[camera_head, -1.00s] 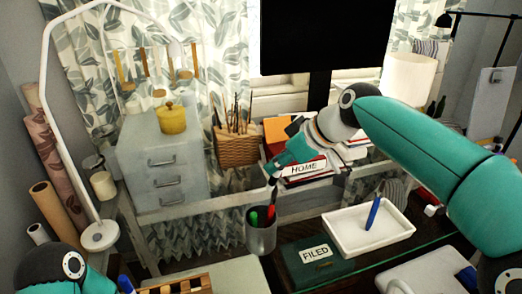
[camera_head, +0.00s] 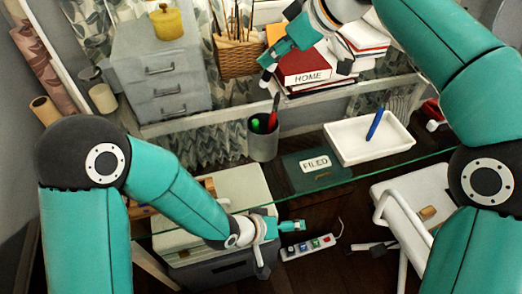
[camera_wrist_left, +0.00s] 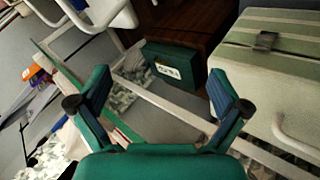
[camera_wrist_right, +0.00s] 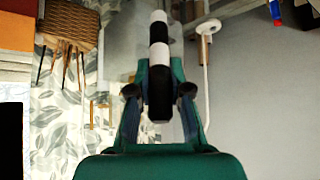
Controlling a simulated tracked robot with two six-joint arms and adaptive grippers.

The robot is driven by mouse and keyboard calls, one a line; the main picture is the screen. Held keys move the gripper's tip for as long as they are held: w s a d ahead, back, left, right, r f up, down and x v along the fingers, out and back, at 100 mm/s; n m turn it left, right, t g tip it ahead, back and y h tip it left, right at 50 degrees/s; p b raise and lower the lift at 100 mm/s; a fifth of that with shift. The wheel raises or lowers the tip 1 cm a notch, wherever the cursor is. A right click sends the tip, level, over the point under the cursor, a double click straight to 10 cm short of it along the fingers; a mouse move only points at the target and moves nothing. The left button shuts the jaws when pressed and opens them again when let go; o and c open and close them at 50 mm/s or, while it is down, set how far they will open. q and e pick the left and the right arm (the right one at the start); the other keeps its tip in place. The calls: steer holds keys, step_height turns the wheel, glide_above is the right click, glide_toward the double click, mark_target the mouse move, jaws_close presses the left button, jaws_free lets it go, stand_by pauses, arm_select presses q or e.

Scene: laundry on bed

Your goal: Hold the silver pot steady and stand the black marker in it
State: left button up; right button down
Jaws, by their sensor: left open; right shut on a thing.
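The silver pot (camera_head: 263,146) stands upright near the middle of the head view, with a green and a red marker in it. My right gripper (camera_head: 273,62) is above the pot and shut on the black marker (camera_head: 265,80), which has white bands. The marker also shows in the right wrist view (camera_wrist_right: 158,75), sticking out from between the fingers. It is apart from the pot. My left gripper (camera_head: 284,236) is open and empty, below the pot in the head view. Its spread fingers show in the left wrist view (camera_wrist_left: 160,92).
A white tray (camera_head: 345,155) with a blue pen (camera_head: 375,124) lies right of the pot. A dark green FILED box (camera_head: 300,178) is below the tray's left end. Books (camera_head: 303,68) and a pencil basket (camera_head: 238,62) are behind. A power strip (camera_head: 312,246) lies near my left gripper.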

arm_select(q)
steer(key=w+d+r+n+t+h, duration=0.1)
steer(key=r+n, duration=0.1)
steer(key=r, duration=0.1)
steer(key=w+d+r+n+t, duration=0.1)
steer(key=w+d+r+n, duration=0.1)
steer(key=r, duration=0.1)
steer(key=w+d+r+n+t+h, duration=0.1)
steer(key=w+d+r+n, duration=0.1)
steer(key=r+n, duration=0.1)
steer(key=shift+w+r+h, duration=0.15)
steer(key=shift+r+h, duration=0.15)
steer(key=shift+r, duration=0.2)
arm_select(e)
steer(key=shift+w, duration=0.1)
arm_select(q)
steer(key=w+a+r+n+t, duration=0.1)
steer(key=w+r+n+t, duration=0.35)
steer(key=r+n, duration=0.45)
steer(key=n+t+y, duration=0.2)
steer(key=n+y, duration=0.7)
steer(key=n, duration=1)
glide_toward(264, 125)
steer(key=shift+g, duration=0.25)
steer(key=x, duration=0.6)
steer(key=shift+w+r, duration=0.15)
steer(key=shift+w, duration=0.05)
